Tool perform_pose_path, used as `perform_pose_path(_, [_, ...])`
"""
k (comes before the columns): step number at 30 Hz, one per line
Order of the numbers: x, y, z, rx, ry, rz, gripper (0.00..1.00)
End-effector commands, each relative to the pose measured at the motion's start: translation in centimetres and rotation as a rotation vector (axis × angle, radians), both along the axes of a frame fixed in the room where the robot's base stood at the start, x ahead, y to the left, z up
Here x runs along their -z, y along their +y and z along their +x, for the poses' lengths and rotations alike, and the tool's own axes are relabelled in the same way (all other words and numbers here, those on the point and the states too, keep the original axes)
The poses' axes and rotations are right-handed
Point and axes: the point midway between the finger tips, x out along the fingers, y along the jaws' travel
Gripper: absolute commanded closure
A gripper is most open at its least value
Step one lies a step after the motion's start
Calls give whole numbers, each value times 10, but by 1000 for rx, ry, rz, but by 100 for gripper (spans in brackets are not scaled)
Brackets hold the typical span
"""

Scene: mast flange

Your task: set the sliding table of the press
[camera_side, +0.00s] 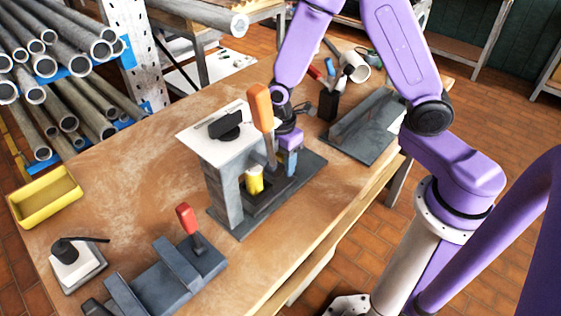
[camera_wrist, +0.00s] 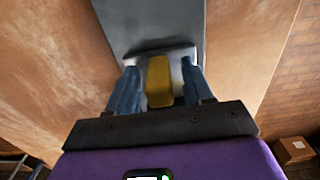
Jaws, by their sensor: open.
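The press (camera_side: 222,185) stands on the bench, with a grey frame, a white top plate (camera_side: 207,132) and an upright lever with an orange handle (camera_side: 260,106). A dark sliding part, which looks like its table (camera_side: 258,199), lies low on the base beside a yellow cylinder (camera_side: 255,181). My gripper (camera_side: 290,162) is low over the base, right of the cylinder. In the wrist view my gripper (camera_wrist: 158,70) is open, its blue fingers on either side of a yellow piece (camera_wrist: 159,82), with gaps showing. Whether this piece is the cylinder, I cannot tell.
A red-handled grey fixture (camera_side: 172,282) and a small black-and-white device (camera_side: 75,262) stand at the front. A yellow tray (camera_side: 46,197) sits at the left edge. A dark plate (camera_side: 365,128) and tools in a holder (camera_side: 328,101) are behind. The bench left of the press is clear.

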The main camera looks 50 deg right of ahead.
Motion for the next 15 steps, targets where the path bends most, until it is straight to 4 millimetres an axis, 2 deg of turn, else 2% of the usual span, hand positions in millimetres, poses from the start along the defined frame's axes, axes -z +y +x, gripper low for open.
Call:
perform_pose_path(12, [7,0,0,1,-1,0,49])
perform_pose_path(13, [7,0,0,1,-1,0,52])
perform_pose_path(15, [7,0,0,1,-1,0,75])
